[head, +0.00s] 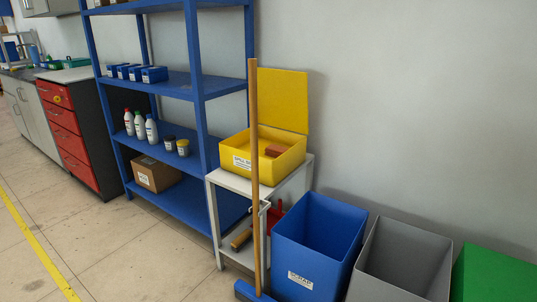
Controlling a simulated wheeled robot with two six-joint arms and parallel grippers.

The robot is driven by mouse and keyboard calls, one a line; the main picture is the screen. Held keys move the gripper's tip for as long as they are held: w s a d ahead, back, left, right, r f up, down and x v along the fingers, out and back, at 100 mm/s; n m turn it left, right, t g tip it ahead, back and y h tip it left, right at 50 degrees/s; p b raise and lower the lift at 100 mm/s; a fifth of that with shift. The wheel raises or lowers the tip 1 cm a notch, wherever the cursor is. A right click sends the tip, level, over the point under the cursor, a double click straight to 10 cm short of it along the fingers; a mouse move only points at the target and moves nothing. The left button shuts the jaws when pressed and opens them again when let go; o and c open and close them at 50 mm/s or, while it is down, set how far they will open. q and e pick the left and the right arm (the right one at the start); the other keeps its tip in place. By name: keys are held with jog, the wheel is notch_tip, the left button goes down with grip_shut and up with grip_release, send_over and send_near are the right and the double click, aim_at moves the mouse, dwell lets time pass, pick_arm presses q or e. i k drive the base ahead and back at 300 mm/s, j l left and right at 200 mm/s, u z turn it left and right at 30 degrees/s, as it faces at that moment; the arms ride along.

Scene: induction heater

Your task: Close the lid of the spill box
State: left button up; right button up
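The yellow spill box (238,163) sits on top of a small grey-white stand (310,172). Its yellow lid (283,98) stands open, upright at the back of the box near the wall. A reddish-brown block (275,150) lies inside the box. A wooden broom handle (254,110) stands in front of the box and covers part of its front and label. Neither of my grippers shows in the head view.
A blue bin (317,240), a grey bin (402,255) and a green bin (495,275) stand to the right of the stand. A blue shelf unit (175,85) with bottles and a carton (155,173) is on the left. The floor (110,240) at the front left is clear.

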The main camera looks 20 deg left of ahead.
aim_at(283, 95)
jog(key=i+j+z, duration=0.35)
jog(key=j, duration=0.25)
jog(key=i+j+z, duration=0.2)
jog(key=j, duration=0.15)
